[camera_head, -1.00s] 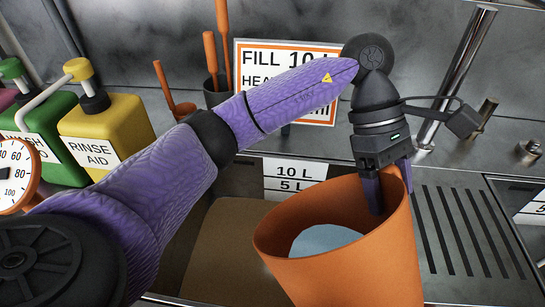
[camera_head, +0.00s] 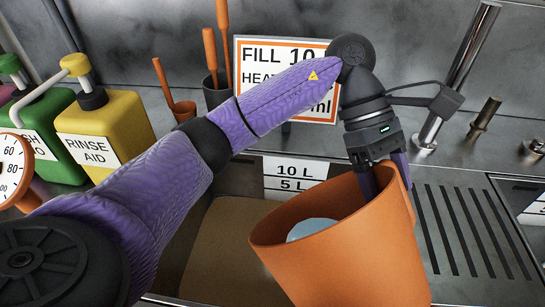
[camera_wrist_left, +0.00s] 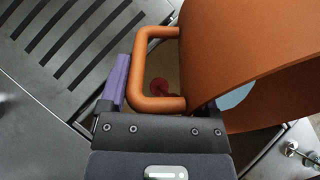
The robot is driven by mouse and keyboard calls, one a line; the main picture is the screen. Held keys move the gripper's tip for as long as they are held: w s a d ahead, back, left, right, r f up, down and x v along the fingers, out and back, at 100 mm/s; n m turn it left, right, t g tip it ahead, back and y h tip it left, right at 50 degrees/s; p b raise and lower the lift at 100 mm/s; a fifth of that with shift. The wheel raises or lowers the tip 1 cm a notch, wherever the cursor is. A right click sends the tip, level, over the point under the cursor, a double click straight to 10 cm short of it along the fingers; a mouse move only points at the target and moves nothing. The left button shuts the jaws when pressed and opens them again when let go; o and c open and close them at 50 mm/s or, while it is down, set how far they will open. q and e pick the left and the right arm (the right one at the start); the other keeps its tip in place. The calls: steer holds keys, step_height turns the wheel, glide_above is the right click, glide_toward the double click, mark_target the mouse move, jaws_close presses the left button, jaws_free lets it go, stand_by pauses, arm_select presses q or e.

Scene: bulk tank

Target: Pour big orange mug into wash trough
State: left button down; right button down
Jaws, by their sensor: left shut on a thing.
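The big orange mug (camera_head: 355,255) is tilted to the left in the head view, its mouth over the right part of the wash trough (camera_head: 215,270). Pale blue liquid (camera_head: 312,229) shows inside it. The trough has a brownish floor and a level label reading 10 L and 5 L (camera_head: 295,172). My right gripper is not in view.
A yellow rinse aid bottle (camera_head: 107,130) and a green bottle (camera_head: 45,130) stand at the left, near a round dial (camera_head: 12,170). A sign (camera_head: 285,65) and a dark holder with orange handles (camera_head: 217,92) stand behind. A slotted drainer (camera_head: 470,230) lies right of the trough.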

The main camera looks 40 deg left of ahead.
arm_select(q)
steer(key=shift+a+h, duration=0.1)
steer(key=shift+h, duration=0.2)
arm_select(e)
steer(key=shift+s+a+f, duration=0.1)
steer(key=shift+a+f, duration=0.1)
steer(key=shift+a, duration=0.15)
arm_select(q)
steer(key=shift+a+f+b, duration=0.1)
steer(key=shift+b, duration=0.2)
steer(key=shift+h, duration=0.4)
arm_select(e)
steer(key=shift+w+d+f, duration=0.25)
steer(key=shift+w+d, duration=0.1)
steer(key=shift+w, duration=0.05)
arm_select(q)
steer(key=shift+a, duration=0.1)
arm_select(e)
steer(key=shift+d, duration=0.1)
arm_select(q)
steer(key=shift+w+a+f+g+b, duration=0.1)
steer(key=shift+g+b, duration=0.2)
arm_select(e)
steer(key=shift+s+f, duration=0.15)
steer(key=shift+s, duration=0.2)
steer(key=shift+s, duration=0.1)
